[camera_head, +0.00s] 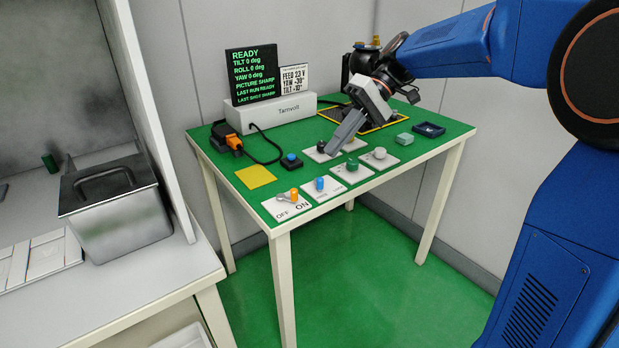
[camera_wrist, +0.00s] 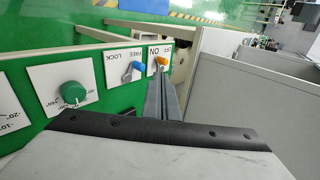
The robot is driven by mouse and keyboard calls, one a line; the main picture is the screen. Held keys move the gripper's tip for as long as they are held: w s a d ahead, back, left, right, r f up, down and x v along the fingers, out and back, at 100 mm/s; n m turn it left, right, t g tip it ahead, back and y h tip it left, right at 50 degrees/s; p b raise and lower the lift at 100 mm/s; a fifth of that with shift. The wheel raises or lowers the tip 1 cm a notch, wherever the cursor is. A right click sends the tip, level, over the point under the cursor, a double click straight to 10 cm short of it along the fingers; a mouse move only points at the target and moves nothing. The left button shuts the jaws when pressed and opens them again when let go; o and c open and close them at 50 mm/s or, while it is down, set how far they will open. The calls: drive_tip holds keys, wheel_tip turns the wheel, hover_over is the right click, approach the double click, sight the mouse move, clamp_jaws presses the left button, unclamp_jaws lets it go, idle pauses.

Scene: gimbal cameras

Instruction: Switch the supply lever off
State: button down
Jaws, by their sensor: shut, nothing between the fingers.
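The supply lever is a small grey lever with an orange end (camera_head: 294,194) on a white plate (camera_head: 278,213) marked OFF and ON at the table's front left corner. Its orange end lies toward the ON side. In the wrist view the orange end (camera_wrist: 162,61) shows just beyond my fingertips, and the fingers hide part of the plate (camera_wrist: 152,51). My gripper (camera_head: 334,148) is shut and empty, pointing down-left above the controls, to the right of and behind the lever. It is apart from the lever in the head view.
A blue switch (camera_head: 319,184) on a FREE/LOCK plate, a green knob (camera_head: 352,164) and a grey knob (camera_head: 379,153) line the front edge right of the lever. A blue button (camera_head: 291,160) and yellow pad (camera_head: 255,176) lie behind. The display (camera_head: 252,74) reads READY.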

drive_tip(key=x, duration=1)
drive_tip(key=shift+s, duration=0.1)
